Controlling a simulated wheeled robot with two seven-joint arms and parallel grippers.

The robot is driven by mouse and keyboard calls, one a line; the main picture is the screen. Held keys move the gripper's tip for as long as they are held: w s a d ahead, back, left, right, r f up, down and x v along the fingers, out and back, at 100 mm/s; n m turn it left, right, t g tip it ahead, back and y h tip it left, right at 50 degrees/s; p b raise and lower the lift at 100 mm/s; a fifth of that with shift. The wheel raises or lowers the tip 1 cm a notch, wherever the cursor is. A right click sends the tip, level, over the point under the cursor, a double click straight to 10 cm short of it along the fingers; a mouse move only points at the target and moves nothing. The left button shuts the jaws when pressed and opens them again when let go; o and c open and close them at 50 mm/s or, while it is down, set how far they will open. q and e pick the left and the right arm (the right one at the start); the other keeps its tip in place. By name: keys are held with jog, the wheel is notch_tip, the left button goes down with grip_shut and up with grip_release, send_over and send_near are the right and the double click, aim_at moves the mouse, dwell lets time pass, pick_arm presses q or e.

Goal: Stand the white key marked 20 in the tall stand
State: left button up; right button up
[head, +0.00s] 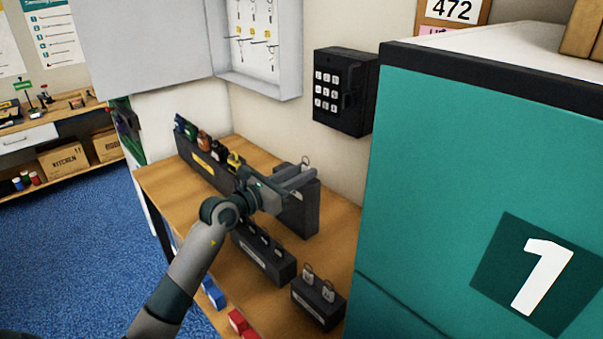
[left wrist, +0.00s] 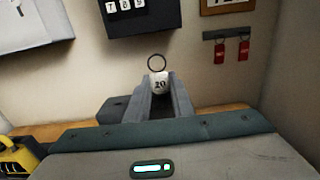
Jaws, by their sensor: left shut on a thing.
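The white key marked 20 (left wrist: 160,84) is upright between the fingertips of my left gripper (left wrist: 161,90) in the left wrist view, with its ring above it. My left gripper (head: 300,177) is shut on it. In the head view only the ring (head: 305,160) shows clearly above the fingers. The tall dark stand (head: 305,212) is on the wooden bench, just behind and below the gripper. Part of it shows left of the fingers in the left wrist view (left wrist: 113,108). The fingers hide the key's lower end, so I cannot tell whether it touches the stand. My right gripper is not in view.
A long dark rack (head: 205,165) with several coloured items stands at the bench's back left. Two lower dark holders (head: 265,258) (head: 318,303) stand in front, the right one with two ringed tags. A black keypad box (head: 343,92) hangs on the wall. A teal cabinet (head: 470,150) closes off the right.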

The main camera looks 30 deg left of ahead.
pick_arm(q)
jog(key=shift+f, duration=0.45)
dwell(0.4)
jog(key=o, duration=0.9)
jog(key=shift+c, duration=0.2)
jog(key=shift+s, duration=0.1)
jog(key=v, duration=0.7)
jog(key=shift+s+a, duration=0.15)
jog(key=shift+s, duration=0.25)
dwell(0.4)
